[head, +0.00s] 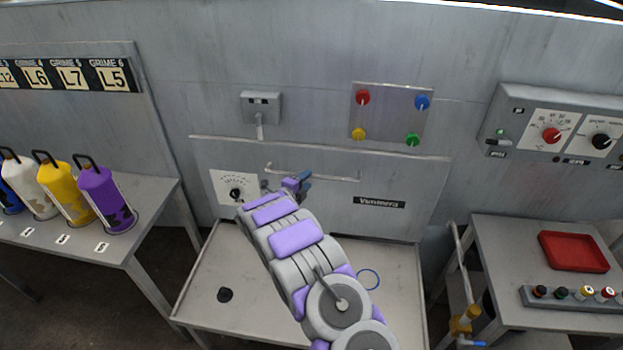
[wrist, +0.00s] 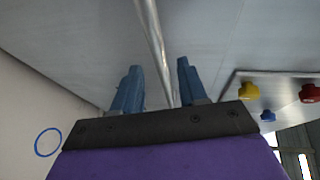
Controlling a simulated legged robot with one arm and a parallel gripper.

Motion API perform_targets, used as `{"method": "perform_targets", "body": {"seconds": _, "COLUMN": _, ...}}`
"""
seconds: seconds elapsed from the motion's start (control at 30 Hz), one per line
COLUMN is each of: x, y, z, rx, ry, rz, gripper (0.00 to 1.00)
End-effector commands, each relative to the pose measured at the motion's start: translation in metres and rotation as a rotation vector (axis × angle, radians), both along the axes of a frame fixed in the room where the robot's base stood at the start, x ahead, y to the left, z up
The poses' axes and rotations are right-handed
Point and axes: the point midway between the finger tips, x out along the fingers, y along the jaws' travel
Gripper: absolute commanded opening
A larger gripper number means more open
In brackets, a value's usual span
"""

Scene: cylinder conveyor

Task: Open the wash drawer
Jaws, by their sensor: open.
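The wash drawer's grey front panel (head: 400,225) stands behind the metal work surface, with a dial at its left and a name label at its right. A long thin bar handle (head: 335,177) runs along its upper part. My gripper (head: 299,183) is at the left half of the handle. In the wrist view, the handle (wrist: 152,35) passes between the two blue fingers of my gripper (wrist: 159,66). The fingers are apart, with visible gaps on both sides of the bar. My arm hides part of the panel. I see no opening along the panel's upper edge.
A purple canister (head: 106,200) and others stand on the left table. A small grey box (head: 261,105) and a plate of coloured knobs (head: 391,112) are on the wall above. A red tray (head: 573,251) lies on the right table. The metal work surface (head: 255,275) is mostly clear.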

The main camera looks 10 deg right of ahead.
Motion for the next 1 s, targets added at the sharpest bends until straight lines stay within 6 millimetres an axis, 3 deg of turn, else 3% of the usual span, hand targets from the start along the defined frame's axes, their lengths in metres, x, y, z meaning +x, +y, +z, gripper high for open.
{"method": "perform_targets", "body": {"seconds": 0.3, "x": 0.029, "y": -0.024, "z": -0.007, "rx": -0.001, "ry": -0.004, "rz": -0.001, "gripper": 0.42}}
{"method": "perform_targets", "body": {"seconds": 0.7, "x": 0.033, "y": -0.028, "z": -0.008, "rx": -0.001, "ry": 0.000, "rz": 0.000, "gripper": 0.42}}
{"method": "perform_targets", "body": {"seconds": 1.0, "x": 0.033, "y": -0.028, "z": -0.008, "rx": -0.001, "ry": 0.000, "rz": 0.000, "gripper": 0.14}}
